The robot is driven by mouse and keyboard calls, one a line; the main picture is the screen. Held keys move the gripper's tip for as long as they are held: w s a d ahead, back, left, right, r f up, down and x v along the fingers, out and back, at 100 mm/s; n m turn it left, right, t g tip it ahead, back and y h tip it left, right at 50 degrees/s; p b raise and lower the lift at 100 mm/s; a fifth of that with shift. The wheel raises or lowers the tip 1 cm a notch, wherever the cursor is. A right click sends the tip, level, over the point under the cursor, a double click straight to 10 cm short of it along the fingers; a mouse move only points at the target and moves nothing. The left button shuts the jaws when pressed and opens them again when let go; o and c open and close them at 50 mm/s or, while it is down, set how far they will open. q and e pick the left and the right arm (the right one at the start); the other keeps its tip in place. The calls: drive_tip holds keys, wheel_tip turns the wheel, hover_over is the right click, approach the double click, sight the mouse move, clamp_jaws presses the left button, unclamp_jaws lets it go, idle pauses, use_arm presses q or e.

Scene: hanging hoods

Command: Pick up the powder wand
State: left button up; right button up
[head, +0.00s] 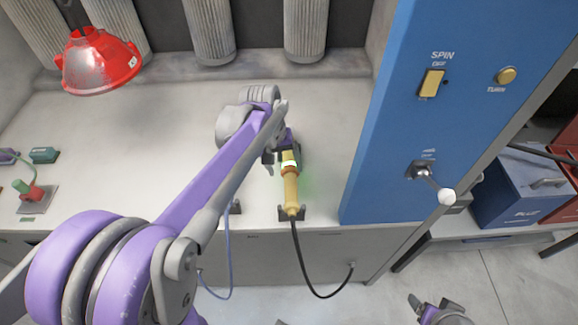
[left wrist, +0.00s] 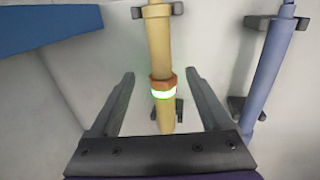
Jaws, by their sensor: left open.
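A yellow wand (head: 291,192), which I take to be the powder wand, lies in dark brackets at the front of the pale bench. It has an orange collar and a glowing green-white ring, and a black hose hangs from its near end. In the left wrist view the wand (left wrist: 159,42) runs between the two fingers of my left gripper (left wrist: 160,76). That gripper is open, with a gap on each side of the wand. In the head view my left gripper (head: 283,160) partly covers the wand's far end. My right gripper (head: 438,308) is low at the right, partly cut off.
A blue wand (left wrist: 271,70) is held in brackets beside the yellow one; my arm hides it in the head view. A blue panel (head: 385,150) with a lever (head: 435,185) stands right of the bench. A red hood (head: 98,64) hangs at upper left.

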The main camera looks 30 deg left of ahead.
sight(289, 182)
use_arm(q)
drive_tip(key=f, duration=0.3)
drive_tip(key=shift+w+d, duration=0.2)
drive_tip(key=shift+d, duration=0.2)
drive_tip(key=f, duration=0.5)
drive_tip(key=shift+w+d, duration=0.2)
drive_tip(key=shift+w, duration=0.1)
clamp_jaws()
